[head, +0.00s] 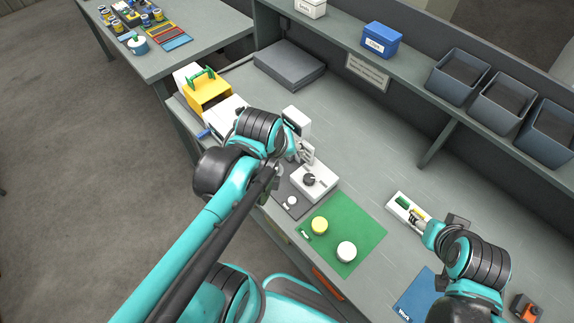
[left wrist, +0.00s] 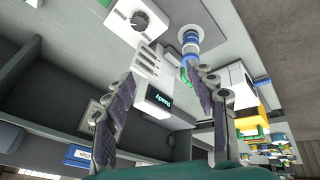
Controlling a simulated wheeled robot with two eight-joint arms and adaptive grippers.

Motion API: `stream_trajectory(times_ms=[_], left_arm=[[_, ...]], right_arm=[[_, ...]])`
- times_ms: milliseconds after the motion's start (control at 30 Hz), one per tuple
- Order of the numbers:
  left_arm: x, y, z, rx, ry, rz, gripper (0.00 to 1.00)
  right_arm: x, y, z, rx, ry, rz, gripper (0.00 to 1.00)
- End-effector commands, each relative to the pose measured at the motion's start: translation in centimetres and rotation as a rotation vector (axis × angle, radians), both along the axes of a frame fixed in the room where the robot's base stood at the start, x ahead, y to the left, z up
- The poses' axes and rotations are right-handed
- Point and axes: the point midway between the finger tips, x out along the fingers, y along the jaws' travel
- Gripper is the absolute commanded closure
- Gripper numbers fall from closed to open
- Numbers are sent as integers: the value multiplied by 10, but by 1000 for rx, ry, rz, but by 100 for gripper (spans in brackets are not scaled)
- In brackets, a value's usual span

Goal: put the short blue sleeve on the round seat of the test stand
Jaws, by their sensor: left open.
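The test stand shows in the left wrist view as a white body (left wrist: 150,62) with a dark display (left wrist: 159,98) reading what looks like "Ready". Beside it a short blue-and-white round piece (left wrist: 190,42), probably the blue sleeve, lines up with a grey round base, probably the seat; I cannot tell whether it is fully seated. In the head view my left arm hides this spot. My left gripper (left wrist: 163,78) is open, its fingers apart with nothing between them, close to the stand. My right gripper (head: 426,228) is beside a white tray (head: 396,204); its fingers are too small to judge.
A white box with a black knob (head: 325,184) stands near the left gripper. A green mat (head: 357,219) holds a yellow and a white cylinder. A yellow box with a green handle (head: 208,92) is at the back left. Grey bins (head: 462,78) line the shelf. The bench centre is clear.

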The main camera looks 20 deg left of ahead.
Motion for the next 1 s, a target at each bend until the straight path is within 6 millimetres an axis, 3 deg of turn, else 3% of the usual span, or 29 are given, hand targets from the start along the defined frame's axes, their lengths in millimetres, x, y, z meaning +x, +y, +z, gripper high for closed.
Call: stream_trajectory(times_ms=[100,233,667,767,1000], left_arm=[[-19,-14,0,143,-82,-290,44],[-27,-21,0,251,-137,-478,44],[-30,-23,-3,297,-155,-551,44],[-30,-23,-16,296,-155,-550,44],[-30,-23,-71,296,-154,-549,44]], right_arm=[[0,0,0,0,0,0,45],[0,0,0,0,0,0,45],[0,0,-3,0,0,0,45],[0,0,-15,0,0,0,45],[0,0,-70,0,0,0,45]])
